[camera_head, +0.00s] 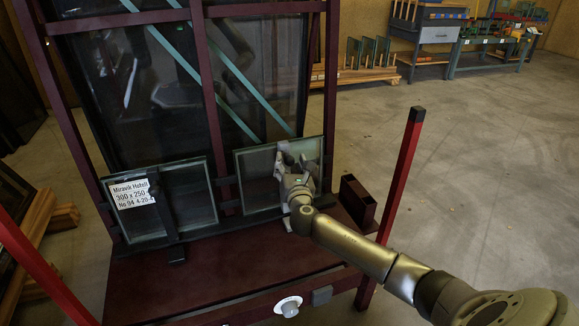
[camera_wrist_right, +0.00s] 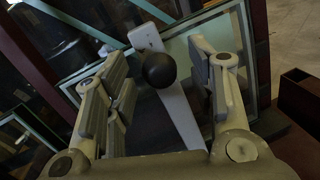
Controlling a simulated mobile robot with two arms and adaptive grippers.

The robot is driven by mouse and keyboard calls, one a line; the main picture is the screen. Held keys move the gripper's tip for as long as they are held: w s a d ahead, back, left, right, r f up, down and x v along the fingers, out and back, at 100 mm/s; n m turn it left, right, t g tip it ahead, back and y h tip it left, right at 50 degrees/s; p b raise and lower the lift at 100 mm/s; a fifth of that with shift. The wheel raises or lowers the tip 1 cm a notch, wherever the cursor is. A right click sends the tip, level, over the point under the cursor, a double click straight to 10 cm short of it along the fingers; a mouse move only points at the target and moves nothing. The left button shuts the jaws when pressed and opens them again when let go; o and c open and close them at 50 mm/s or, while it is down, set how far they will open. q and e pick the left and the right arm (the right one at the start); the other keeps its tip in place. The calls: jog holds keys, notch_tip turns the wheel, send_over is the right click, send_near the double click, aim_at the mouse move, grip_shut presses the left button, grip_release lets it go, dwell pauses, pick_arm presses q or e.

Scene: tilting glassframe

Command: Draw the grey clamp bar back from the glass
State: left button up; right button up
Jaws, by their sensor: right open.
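The grey clamp bar (camera_wrist_right: 181,112) stands tilted in front of a small framed glass pane (camera_wrist_right: 190,50) in the right wrist view. A round black knob (camera_wrist_right: 160,70) sits on the bar. My right gripper (camera_wrist_right: 157,62) is open, with its fingers on either side of the bar and knob. I cannot tell if either finger touches them. In the head view my right gripper (camera_head: 295,164) is in front of the right small pane (camera_head: 258,166) and hides most of the bar. My left gripper is not in view.
A left small pane (camera_head: 185,196) with a white label (camera_head: 132,193) has a dark upright bar before it. A dark red open box (camera_head: 357,200) stands right of my gripper. Red posts (camera_head: 403,170) rise at the front corners. Open floor lies to the right.

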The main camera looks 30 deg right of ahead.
jog(key=shift+x, duration=0.85)
grip_shut()
